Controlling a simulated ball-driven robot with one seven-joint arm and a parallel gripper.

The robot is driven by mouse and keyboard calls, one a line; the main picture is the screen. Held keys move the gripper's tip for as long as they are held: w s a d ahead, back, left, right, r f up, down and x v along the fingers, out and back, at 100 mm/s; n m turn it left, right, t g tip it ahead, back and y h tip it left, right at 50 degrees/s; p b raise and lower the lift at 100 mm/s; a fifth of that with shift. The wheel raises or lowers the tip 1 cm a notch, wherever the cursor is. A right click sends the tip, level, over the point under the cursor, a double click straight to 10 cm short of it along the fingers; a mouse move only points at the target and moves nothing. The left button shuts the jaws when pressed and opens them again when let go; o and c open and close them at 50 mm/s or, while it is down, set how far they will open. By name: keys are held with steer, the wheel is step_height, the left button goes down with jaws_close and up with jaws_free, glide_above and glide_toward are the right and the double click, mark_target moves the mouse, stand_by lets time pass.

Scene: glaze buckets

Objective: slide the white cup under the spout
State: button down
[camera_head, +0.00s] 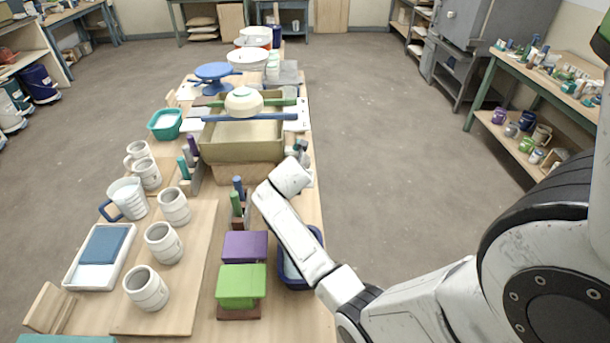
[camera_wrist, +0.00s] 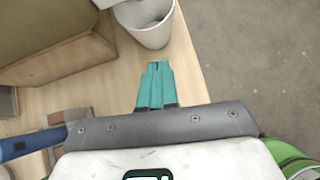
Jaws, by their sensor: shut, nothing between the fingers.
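The white cup (camera_wrist: 151,24) stands upright at the top of the wrist view, near the table's right edge. It looks empty, and its top edge is cut off by the frame. My gripper (camera_wrist: 158,66) has its teal fingers together with nothing between them. The fingertips point at the cup's near side, a little short of it in the picture; I cannot tell whether they touch. A pale piece (camera_wrist: 103,4) at the top edge, left of the cup, may be the spout, but too little shows. In the head view my arm hides the gripper, and I cannot pick out the cup.
An olive basin (camera_head: 222,145) stands on a wooden block (camera_wrist: 62,70) left of the cup. A blue-handled tool (camera_wrist: 25,145) lies left of my gripper. Purple (camera_head: 245,246) and green (camera_head: 240,285) blocks stand nearer. Several grey-white mugs fill the left side.

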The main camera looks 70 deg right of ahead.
steer(key=v, duration=0.9)
steer(key=shift+a+r, duration=0.2)
steer(key=shift+r, duration=0.15)
